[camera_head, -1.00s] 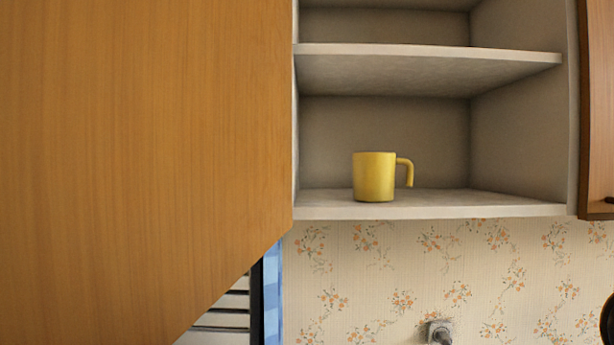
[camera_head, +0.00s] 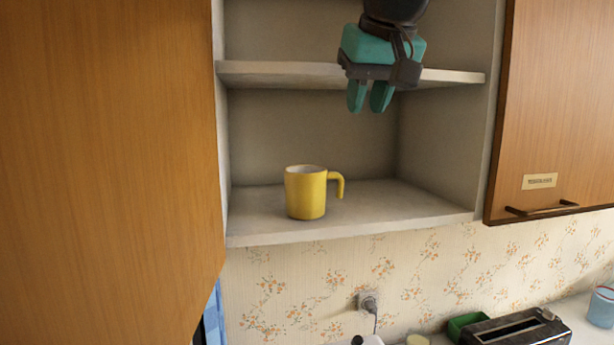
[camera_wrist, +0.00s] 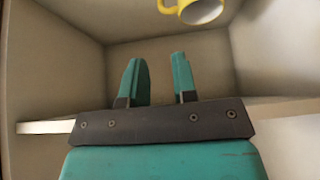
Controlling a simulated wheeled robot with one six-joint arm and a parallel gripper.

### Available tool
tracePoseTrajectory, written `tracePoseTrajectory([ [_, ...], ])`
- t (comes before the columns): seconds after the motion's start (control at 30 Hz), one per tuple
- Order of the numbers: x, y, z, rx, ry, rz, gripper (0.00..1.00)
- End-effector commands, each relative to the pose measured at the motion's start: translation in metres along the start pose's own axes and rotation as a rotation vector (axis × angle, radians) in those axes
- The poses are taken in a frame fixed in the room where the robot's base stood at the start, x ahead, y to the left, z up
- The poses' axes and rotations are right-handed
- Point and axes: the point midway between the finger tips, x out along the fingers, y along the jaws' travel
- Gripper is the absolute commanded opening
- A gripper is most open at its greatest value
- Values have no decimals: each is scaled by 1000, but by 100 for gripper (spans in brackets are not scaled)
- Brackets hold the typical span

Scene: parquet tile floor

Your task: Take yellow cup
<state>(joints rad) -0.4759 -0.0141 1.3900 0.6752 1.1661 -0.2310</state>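A yellow cup (camera_head: 306,194) stands upright on the lower shelf of the open cupboard, its handle to the right. In the wrist view the cup (camera_wrist: 192,10) shows at the top edge, partly cut off. My gripper (camera_head: 369,108) is above the cup and to its right, in front of the upper shelf board, with its teal fingers pointing down. In the wrist view my gripper (camera_wrist: 158,72) has its two fingers apart with nothing between them. It does not touch the cup.
The upper shelf board (camera_head: 280,75) lies close behind my gripper. A wooden door (camera_head: 110,170) fills the left side, and a closed cabinet door (camera_head: 555,110) is at right. A toaster (camera_head: 515,328) stands on the counter below. The lower shelf (camera_head: 410,208) is clear around the cup.

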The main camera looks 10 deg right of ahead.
Motion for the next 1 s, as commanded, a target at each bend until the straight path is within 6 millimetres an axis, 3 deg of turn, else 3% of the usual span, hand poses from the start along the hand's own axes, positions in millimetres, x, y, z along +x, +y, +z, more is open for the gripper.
tracePoseTrajectory([
  [0.5,102,2,-2,7,-3,3,26],
  [0.77,122,1,-2,6,-2,2,26],
  [1.0,156,0,-2,6,-5,3,26],
])
